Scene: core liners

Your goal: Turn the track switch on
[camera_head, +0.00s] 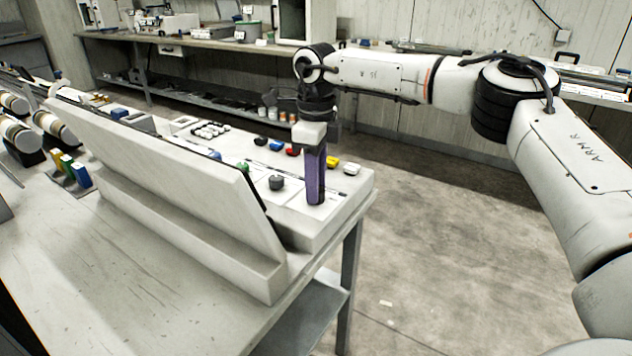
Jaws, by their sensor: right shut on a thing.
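My right gripper (315,197) points straight down at the right end of the white control console (345,196). Its purple fingers are closed, with their tips at the panel surface, on a small part that they hide; from its place it seems to be the track switch. I cannot tell which way the switch is set. A dark round knob (276,183) stands just left of the fingers. Blue (275,146), red (292,151), yellow (333,161) and white (351,169) buttons line the far edge. My left gripper is not in view.
A tilted white board (180,190) rises along the console's near side and hides part of the panel. The console stands on a worn white table (150,290). Core tubes (20,135) lie at the far left. A shelved bench (215,43) lines the back wall; the floor at right is open.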

